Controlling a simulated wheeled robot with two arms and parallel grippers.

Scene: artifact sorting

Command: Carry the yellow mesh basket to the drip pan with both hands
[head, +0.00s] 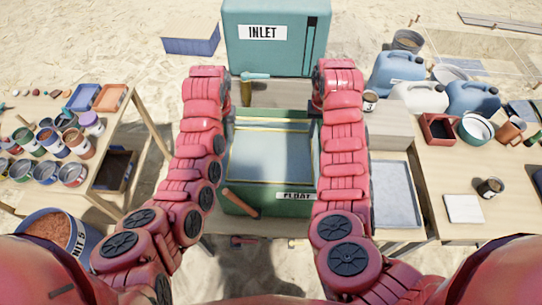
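The yellow mesh basket shows as a thin yellow rim (270,183) inside the green tub labelled FLOAT (240,205), between my two arms. Pale grey-blue fills the inside of the rim. A shallow grey tray (395,222), which looks like the drip pan, lies on the table right of the tub, partly behind my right arm.
A teal INLET box (275,55) stands behind the tub. A brown-handled tool (240,202) lies across its front left. Blue jugs (472,98) and a red box (438,130) crowd the right table. The left table (120,135) holds several cups. A bucket (50,235) stands lower left.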

